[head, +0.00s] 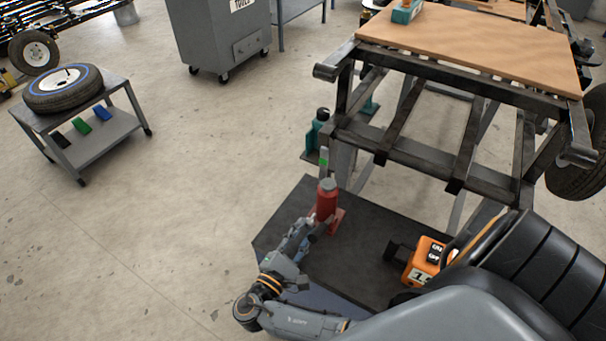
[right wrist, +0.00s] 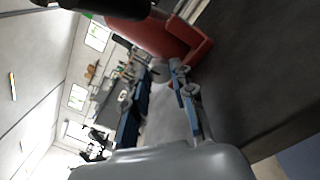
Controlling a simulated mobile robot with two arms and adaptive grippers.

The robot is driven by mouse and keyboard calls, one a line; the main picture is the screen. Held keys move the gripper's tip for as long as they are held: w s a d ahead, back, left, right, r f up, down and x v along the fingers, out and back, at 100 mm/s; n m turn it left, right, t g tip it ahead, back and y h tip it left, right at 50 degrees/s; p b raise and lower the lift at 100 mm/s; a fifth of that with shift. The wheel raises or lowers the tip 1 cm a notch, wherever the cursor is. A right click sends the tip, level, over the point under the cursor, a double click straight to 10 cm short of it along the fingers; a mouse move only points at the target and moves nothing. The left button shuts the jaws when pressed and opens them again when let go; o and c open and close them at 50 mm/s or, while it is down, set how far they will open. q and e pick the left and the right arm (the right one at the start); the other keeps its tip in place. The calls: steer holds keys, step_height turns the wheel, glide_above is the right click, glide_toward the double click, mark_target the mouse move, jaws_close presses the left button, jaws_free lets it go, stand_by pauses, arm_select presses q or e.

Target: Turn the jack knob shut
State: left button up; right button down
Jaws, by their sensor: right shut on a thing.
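The red bottle jack (head: 326,203) stands upright on the dark mat under the near corner of the frame. My right gripper (head: 311,228) reaches it low on its left side. In the right wrist view my right gripper (right wrist: 163,77) has its two blue-grey fingers closed around a small grey round knob (right wrist: 159,72) low on the jack's body (right wrist: 155,38). The knob is partly hidden by the fingers, and its turn angle cannot be told. My left gripper is not in view.
The dark mat (head: 290,215) lies below. The steel frame (head: 420,155) with a wooden deck (head: 470,45) stands above and behind. A cart (head: 105,135) with a tyre stands left. Open floor lies between.

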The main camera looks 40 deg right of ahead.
steer(key=shift+m, duration=0.6)
steer(key=c, duration=1.1)
jaws_free()
steer(key=v, duration=1.2)
steer(key=shift+a, duration=0.1)
